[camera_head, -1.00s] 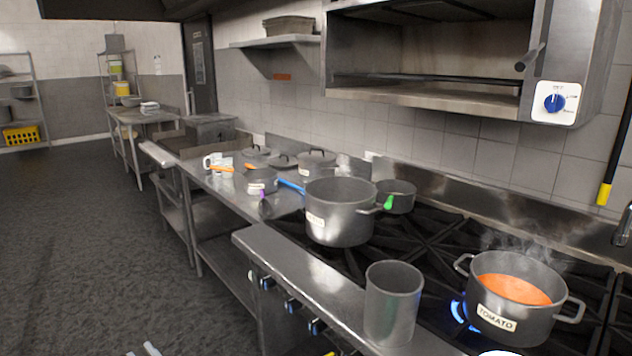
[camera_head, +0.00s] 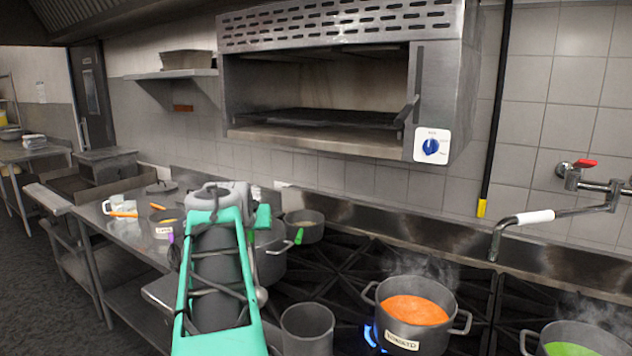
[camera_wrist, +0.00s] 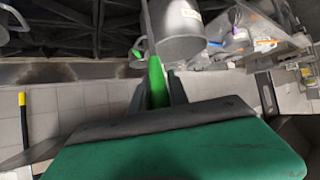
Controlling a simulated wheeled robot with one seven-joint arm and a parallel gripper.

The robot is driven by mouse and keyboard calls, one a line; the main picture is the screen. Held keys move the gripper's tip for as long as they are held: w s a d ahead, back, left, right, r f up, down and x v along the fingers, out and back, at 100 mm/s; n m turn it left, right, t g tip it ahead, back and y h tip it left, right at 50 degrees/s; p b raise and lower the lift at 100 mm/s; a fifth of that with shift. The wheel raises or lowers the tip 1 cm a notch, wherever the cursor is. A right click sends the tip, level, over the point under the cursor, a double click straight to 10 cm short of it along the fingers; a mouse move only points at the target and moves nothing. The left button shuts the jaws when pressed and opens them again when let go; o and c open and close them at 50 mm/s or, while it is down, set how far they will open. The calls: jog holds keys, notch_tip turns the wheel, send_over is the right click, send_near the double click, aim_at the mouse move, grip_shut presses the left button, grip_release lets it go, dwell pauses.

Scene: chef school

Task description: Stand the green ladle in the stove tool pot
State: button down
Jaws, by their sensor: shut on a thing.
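My gripper (camera_wrist: 158,92) is shut on the green handle of the ladle (camera_wrist: 156,75) in the wrist view. A small rounded metal piece, seemingly the ladle's bowl (camera_head: 261,297), shows just right of my arm, low over the stove's front. The tool pot looks to be the plain, tall metal cylinder (camera_head: 307,330) on the stove's front edge, to the right of that piece. It stands upright and no tools show in it.
A large pot (camera_head: 270,262) stands behind my arm, with a smaller pot (camera_head: 304,226) with a green handle beside it. A steaming tomato pot (camera_head: 416,318) sits over a blue flame at right, and a green soup pot (camera_head: 570,340) farther right. A faucet (camera_head: 540,216) juts over the stove.

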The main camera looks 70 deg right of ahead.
jog(key=s+r+m+g+y+p, duration=0.1)
jog(key=s+r+m+g, duration=0.1)
jog(key=s+r, duration=0.5)
jog(key=s+r+m+g+p, duration=0.1)
jog(key=s+r+m+g, duration=0.15)
jog(key=s, duration=0.75)
jog(key=f+b, duration=1.2)
jog(key=f, duration=0.1)
jog(key=d+f+b, duration=0.1)
jog(key=f+b, duration=0.5)
jog(key=shift+f, duration=0.15)
jog(key=c, duration=1.2)
grip_release()
